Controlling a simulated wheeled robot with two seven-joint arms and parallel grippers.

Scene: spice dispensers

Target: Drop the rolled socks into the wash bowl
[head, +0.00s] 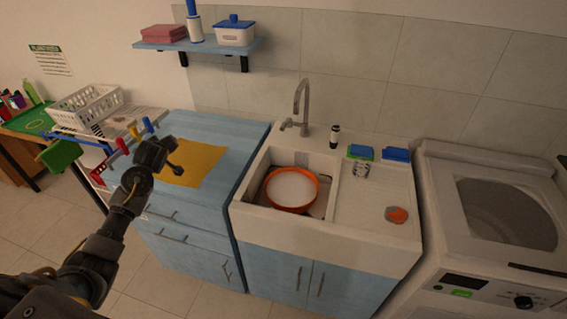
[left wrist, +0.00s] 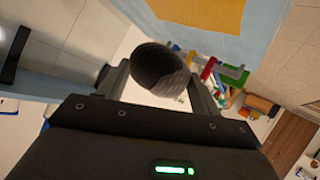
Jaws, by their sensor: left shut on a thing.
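The rolled socks are a dark grey ball (left wrist: 160,72), held between the fingers of my left gripper (left wrist: 161,90) in the left wrist view. In the head view my left gripper (head: 170,158) is over the blue counter, in front of the yellow cloth, and the socks there are a small dark shape hard to separate from the fingers. The wash bowl (head: 290,209) is orange with a whitish inside and sits in the sink basin, to the right of my left gripper and apart from it. My right gripper is not in view.
The sink's pale rim (head: 262,212) surrounds the bowl, and a tall faucet (head: 301,100) rises behind it. A yellow cloth (head: 205,158) lies on the blue counter (head: 240,132). A washing machine (head: 440,215) stands at the right. A dish rack (head: 85,105) is at the left.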

